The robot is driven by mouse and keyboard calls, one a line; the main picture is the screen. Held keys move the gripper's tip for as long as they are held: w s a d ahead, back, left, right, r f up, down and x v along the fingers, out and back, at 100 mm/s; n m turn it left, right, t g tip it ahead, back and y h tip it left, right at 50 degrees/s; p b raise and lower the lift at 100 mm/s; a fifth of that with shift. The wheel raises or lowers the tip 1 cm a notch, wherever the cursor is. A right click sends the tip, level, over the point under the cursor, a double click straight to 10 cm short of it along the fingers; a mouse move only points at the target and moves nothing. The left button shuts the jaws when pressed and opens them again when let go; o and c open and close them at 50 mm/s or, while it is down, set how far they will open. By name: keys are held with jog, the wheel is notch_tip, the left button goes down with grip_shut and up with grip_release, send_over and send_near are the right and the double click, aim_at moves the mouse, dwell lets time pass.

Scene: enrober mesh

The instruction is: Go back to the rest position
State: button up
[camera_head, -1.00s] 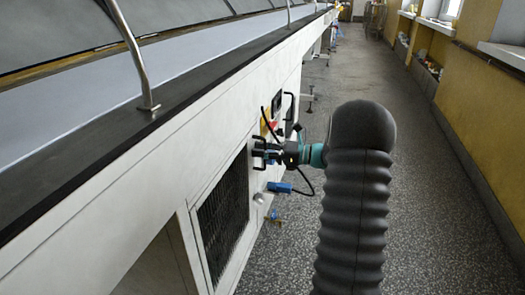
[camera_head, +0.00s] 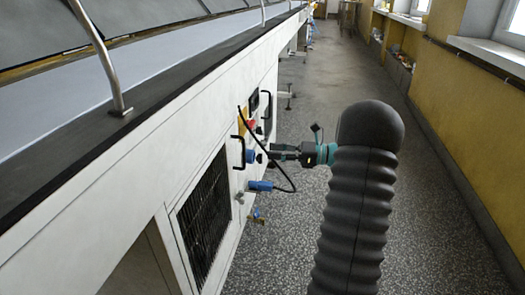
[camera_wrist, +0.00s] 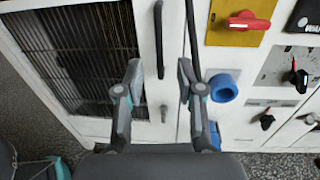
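My gripper (camera_head: 272,152) is at the end of my arm, level with the white machine's (camera_head: 150,175) side panel and a short way to its right. In the wrist view my gripper (camera_wrist: 159,80) has its two fingers spread, with nothing between them. Behind the fingers are a black mesh grille (camera_wrist: 70,55), a black bar handle (camera_wrist: 159,40) and a blue round fitting (camera_wrist: 223,88). The fingers look apart from the panel.
A red switch on a yellow plate (camera_wrist: 225,30) and black knobs (camera_wrist: 267,121) are on the panel. A blue plug (camera_head: 260,186) with a looping black cable sits below my gripper. The speckled floor (camera_head: 440,220) is clear to the right, up to the yellow wall (camera_head: 480,130).

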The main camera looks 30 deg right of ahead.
jog(key=shift+s+d, duration=0.3)
jog(key=shift+d, duration=0.15)
dwell(0.3)
